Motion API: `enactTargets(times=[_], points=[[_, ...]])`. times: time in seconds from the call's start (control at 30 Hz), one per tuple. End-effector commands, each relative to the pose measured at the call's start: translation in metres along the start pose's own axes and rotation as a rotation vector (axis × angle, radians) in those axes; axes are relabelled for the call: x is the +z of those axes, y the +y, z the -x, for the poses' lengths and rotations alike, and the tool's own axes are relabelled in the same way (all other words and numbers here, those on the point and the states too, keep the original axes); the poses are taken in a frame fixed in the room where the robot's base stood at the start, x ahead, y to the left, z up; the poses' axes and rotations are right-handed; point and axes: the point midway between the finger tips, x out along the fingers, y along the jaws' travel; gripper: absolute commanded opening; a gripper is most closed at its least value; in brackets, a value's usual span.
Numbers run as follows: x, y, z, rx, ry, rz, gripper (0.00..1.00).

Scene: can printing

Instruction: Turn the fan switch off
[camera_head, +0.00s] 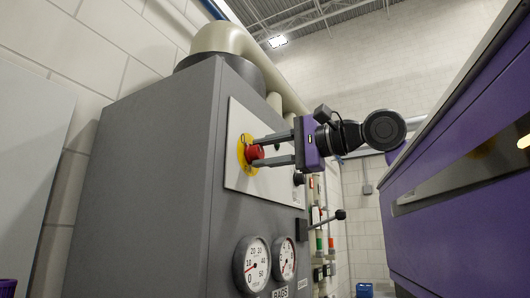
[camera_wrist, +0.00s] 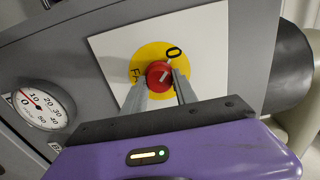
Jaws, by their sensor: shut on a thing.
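The fan switch is a red round knob (camera_head: 255,152) on a yellow disc, mounted on a white panel (camera_head: 238,175) of a grey cabinet. It also shows in the wrist view as a red knob (camera_wrist: 159,75) with a white mark, on the yellow disc (camera_wrist: 142,58). An "O" is printed on the disc's upper right and other lettering on its left. My gripper (camera_head: 257,152) reaches in from the right, with one finger above and one below the knob, shut on it. In the wrist view my gripper (camera_wrist: 162,88) has its fingertips on either side of the knob.
Two round gauges (camera_head: 251,265) (camera_head: 284,257) sit low on the cabinet. A black-knobbed lever (camera_head: 340,214) juts out right below my gripper. A purple unit (camera_head: 460,200) stands at the right. A thick beige pipe (camera_head: 235,40) rises from the cabinet top.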

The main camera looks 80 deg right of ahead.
Motion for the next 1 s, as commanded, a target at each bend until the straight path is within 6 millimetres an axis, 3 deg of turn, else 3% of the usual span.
enactTargets(times=[0.53, 0.57, 0.67, 1.0], points=[[0.0010, 0.0003, -0.0002, 0.001, -0.002, 0.025, 0.00], [0.0010, 0.0004, -0.0002, 0.001, -0.002, 0.025, 0.38], [0.0009, 0.0003, -0.0002, 0.001, -0.002, 0.025, 0.56], [0.0001, 0.0006, 0.0019, 0.000, 0.000, 0.023, 0.56]])
